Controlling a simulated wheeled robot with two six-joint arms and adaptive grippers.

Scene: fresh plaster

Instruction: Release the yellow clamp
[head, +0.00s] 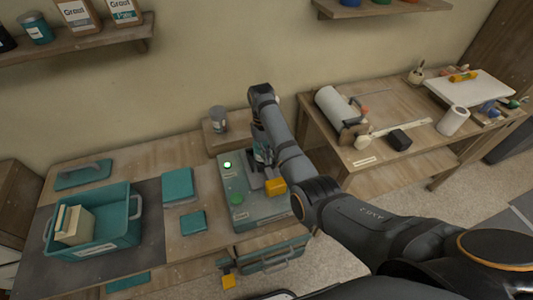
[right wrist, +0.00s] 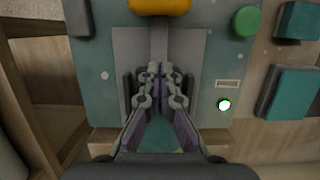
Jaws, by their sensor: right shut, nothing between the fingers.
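The yellow clamp's block-shaped grip (head: 275,186) sits on the front right part of a grey-green machine (head: 262,211). In the right wrist view the yellow part (right wrist: 160,5) is cut off by the top edge, with a grey bar running from it toward my fingers. My right gripper (head: 264,172) is over the machine, behind the yellow part. In the right wrist view its fingers (right wrist: 160,72) are shut and empty, short of the yellow part and apart from it. My left gripper is not in view.
The machine carries a green button (head: 237,199) and a lit green lamp (head: 227,165). A teal crate (head: 127,232) with cream blocks stands at left. Teal slabs (head: 178,185) lie between. A grey can (head: 218,117) stands behind. A second table (head: 375,177) is at right.

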